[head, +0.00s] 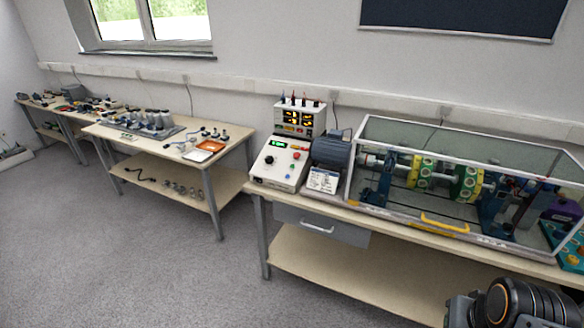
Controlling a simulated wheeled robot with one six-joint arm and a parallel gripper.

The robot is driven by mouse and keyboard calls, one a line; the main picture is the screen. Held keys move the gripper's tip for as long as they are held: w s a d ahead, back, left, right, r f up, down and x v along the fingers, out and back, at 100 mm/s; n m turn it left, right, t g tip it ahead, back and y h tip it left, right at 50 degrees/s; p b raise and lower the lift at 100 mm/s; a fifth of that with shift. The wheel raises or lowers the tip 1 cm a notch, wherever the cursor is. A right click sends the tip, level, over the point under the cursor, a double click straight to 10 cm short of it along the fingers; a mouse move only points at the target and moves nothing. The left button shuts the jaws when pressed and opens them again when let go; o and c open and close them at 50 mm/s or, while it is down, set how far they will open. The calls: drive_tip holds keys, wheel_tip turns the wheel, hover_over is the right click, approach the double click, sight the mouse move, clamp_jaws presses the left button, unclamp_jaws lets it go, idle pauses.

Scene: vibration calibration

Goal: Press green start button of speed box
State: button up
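The speed box (279,165) is a white, sloped control box on the left end of the near bench. Part of my arm shows at the lower right corner, well apart from the speed box. My gripper's fingers are not in view.
A meter unit (300,118) with orange displays stands behind the speed box. A clear-covered rotor rig (440,180) fills the bench's right. Floor (150,265) at left is clear.

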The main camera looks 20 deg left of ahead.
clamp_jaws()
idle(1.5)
